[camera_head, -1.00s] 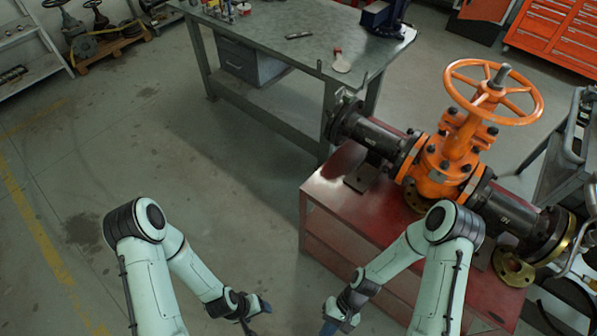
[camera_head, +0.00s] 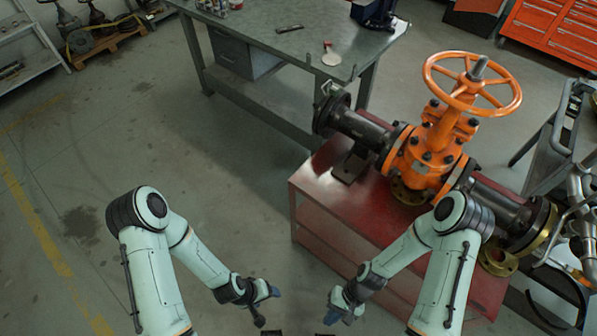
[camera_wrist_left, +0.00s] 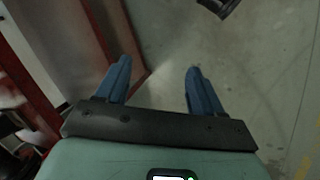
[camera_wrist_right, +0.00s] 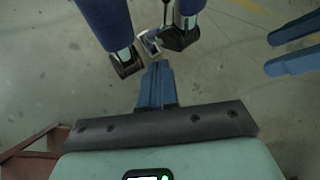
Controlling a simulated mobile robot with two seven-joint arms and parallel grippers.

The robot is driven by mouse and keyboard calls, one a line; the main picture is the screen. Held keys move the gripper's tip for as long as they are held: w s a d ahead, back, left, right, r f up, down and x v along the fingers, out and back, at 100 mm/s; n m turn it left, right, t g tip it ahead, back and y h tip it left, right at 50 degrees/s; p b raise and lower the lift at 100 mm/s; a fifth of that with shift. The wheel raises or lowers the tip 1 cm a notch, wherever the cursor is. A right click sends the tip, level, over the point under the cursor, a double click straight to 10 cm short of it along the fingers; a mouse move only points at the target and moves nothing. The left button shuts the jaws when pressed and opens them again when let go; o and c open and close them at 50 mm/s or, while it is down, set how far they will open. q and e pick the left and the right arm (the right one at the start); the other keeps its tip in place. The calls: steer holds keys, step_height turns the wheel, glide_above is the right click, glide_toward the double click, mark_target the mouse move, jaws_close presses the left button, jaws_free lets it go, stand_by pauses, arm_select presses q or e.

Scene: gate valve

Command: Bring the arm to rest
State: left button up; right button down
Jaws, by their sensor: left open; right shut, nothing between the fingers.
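My left gripper (camera_head: 270,291) is low in the middle of the head view, bent inward over the floor. In the left wrist view its two blue fingers (camera_wrist_left: 158,78) stand apart with only floor between them. My right gripper (camera_head: 338,312) is close by on the right, in front of the red stand. In the right wrist view its blue fingers (camera_wrist_right: 157,72) are together and hold nothing. The left gripper's fingers (camera_wrist_right: 293,46) show at the right edge there. Both arms are bent at the elbow, and neither gripper touches anything visible.
A grey workbench (camera_head: 300,45) stands behind. A dark cart (camera_head: 560,130) is at the right. The floor at left is open.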

arm_select(q)
steer(key=shift+d+r, duration=0.1)
steer(key=shift+d, duration=0.05)
arm_select(e)
steer(key=shift+w+d, duration=0.2)
steer(key=d+t, duration=0.1)
steer(key=w+f+t+h, duration=0.1)
steer(key=t, duration=0.1)
steer(key=shift+d+f+m+h, duration=0.15)
steer(key=shift+d+m+h, duration=0.15)
steer(key=shift+d, duration=0.1)
steer(key=c, duration=1.6)
jaws_free()
steer(key=shift+w+d+t, duration=0.2)
steer(key=shift+w+t, duration=0.05)
steer(key=shift+t, duration=0.25)
steer(key=shift+c, duration=0.2)
arm_select(q)
steer(key=shift+g, duration=0.6)
steer(key=s, duration=0.1)
steer(key=s+a, duration=0.1)
steer(key=s+a+f, duration=0.1)
steer(key=shift+s, duration=0.4)
arm_select(e)
steer(key=o, duration=0.6)
steer(key=shift+w+d, duration=0.2)
